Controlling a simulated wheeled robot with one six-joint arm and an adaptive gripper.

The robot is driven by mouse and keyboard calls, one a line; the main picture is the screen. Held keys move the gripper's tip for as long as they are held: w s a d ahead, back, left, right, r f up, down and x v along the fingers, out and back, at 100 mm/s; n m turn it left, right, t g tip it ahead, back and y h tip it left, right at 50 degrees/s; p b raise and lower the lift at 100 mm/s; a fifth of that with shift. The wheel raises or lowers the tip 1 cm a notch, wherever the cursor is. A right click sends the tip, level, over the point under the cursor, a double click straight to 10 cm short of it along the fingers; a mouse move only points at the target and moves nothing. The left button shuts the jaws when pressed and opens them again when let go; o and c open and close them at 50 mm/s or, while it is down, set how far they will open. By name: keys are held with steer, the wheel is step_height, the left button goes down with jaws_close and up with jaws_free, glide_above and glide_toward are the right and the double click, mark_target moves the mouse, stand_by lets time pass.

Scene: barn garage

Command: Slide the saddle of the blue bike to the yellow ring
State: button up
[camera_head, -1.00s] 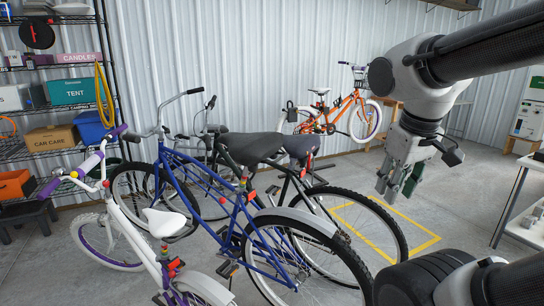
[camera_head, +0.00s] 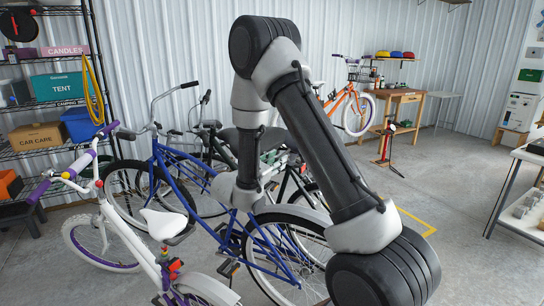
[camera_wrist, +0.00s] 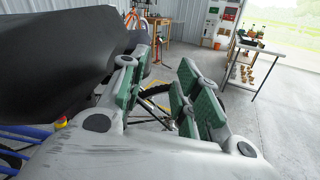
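The blue bike (camera_head: 157,152) stands in a row with the others. In the wrist view the saddle (camera_wrist: 60,55) is a large dark shape at upper left, close to my gripper (camera_wrist: 160,88). My gripper has green pads, and its fingers are apart with nothing between them, to the right of the saddle. A small yellow-and-red piece (camera_wrist: 61,120) shows below the saddle near blue tubes; I cannot tell whether it is the yellow ring.
A white bike (camera_head: 105,228) stands in front on the left, and dark bikes are close behind the blue one. An orange bike (camera_head: 345,103) and a workbench (camera_head: 408,97) are at the back. Shelves (camera_head: 45,90) line the left.

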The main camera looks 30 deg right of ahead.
steer(key=shift+n+t+y, duration=0.3)
steer(key=shift+n+t, duration=0.1)
steer(key=x, duration=0.5)
steer(key=w+f+x, duration=0.1)
steer(key=x, duration=0.1)
steer(key=shift+w+a, duration=0.1)
steer(key=shift+w, duration=0.2)
steer(key=shift+c, duration=0.2)
jaws_close()
